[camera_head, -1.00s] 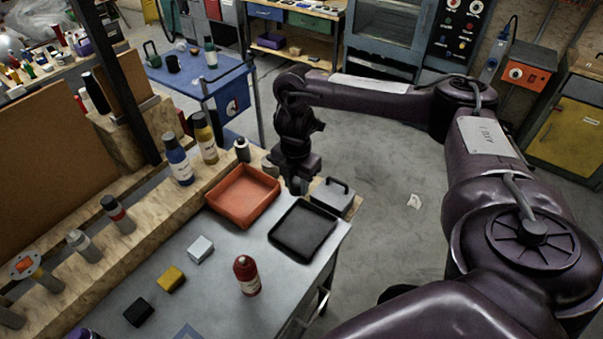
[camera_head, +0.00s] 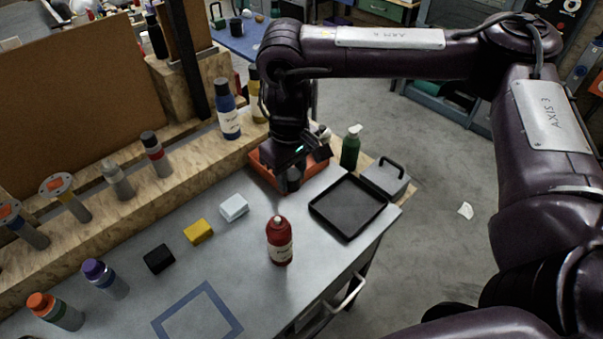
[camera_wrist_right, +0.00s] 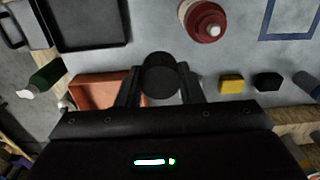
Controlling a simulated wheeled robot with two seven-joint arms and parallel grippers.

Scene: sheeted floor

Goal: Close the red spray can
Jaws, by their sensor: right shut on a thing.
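The red spray can (camera_head: 279,241) stands upright on the grey table, with a pale label and a small light nozzle bare on top. It also shows from above in the right wrist view (camera_wrist_right: 204,22). My right gripper (camera_head: 291,172) is above the orange tray (camera_head: 262,174), behind and slightly right of the can in the head view. In the right wrist view its fingers (camera_wrist_right: 160,88) are shut on a dark round cap (camera_wrist_right: 160,72), apart from the can. My left gripper is not in view.
A black tray (camera_head: 348,207), a grey handled box (camera_head: 385,177) and a green bottle (camera_head: 350,148) are at the right. White (camera_head: 234,207), yellow (camera_head: 198,231) and black (camera_head: 159,258) blocks lie left of the can. Several bottles line the wooden ledge (camera_head: 130,200). Table around the can is clear.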

